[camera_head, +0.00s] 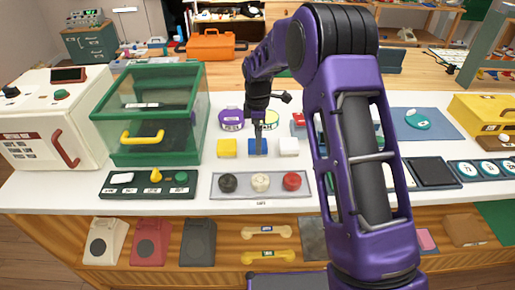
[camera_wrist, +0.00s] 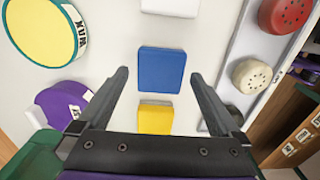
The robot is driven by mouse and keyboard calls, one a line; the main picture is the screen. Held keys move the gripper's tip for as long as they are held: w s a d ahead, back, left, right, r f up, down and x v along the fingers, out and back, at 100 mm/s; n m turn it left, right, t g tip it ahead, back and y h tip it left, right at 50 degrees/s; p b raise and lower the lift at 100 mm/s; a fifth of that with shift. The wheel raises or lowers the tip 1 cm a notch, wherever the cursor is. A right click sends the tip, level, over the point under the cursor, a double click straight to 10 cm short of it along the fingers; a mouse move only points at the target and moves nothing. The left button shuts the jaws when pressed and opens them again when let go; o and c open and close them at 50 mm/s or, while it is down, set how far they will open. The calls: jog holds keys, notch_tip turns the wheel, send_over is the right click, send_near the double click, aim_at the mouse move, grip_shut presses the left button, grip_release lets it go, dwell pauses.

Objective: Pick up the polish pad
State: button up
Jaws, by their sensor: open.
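Three small square pads lie in a row on the white counter: yellow (camera_head: 227,148), blue (camera_head: 258,147) and white (camera_head: 289,147). No label on them tells which is the polish pad. My gripper (camera_head: 257,138) points down over the blue pad. In the wrist view, my gripper (camera_wrist: 158,76) is open and empty, its fingers on either side of the blue pad (camera_wrist: 161,70) and apart from it. The yellow pad (camera_wrist: 155,119) lies nearer the palm, partly hidden. The white pad (camera_wrist: 170,6) is cut off at the top edge.
A purple tin (camera_head: 231,119) and a yellow-topped tin (camera_wrist: 39,28) marked WAX stand behind the pads. A tray (camera_head: 245,192) with black, cream and red round pieces lies in front. A green glass-topped case (camera_head: 152,155) stands left. My arm hides part of the counter's right side.

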notch_tip(320, 180, down, 3)
jog(key=shift+r, duration=0.1)
jog(key=shift+c, duration=0.2)
jog(key=c, duration=1.2)
jog(key=shift+r, duration=0.1)
jog(key=shift+c, duration=0.2)
notch_tip(320, 180, up, 10)
jog(key=shift+f+p, duration=0.1)
jog(key=shift+p, duration=0.35)
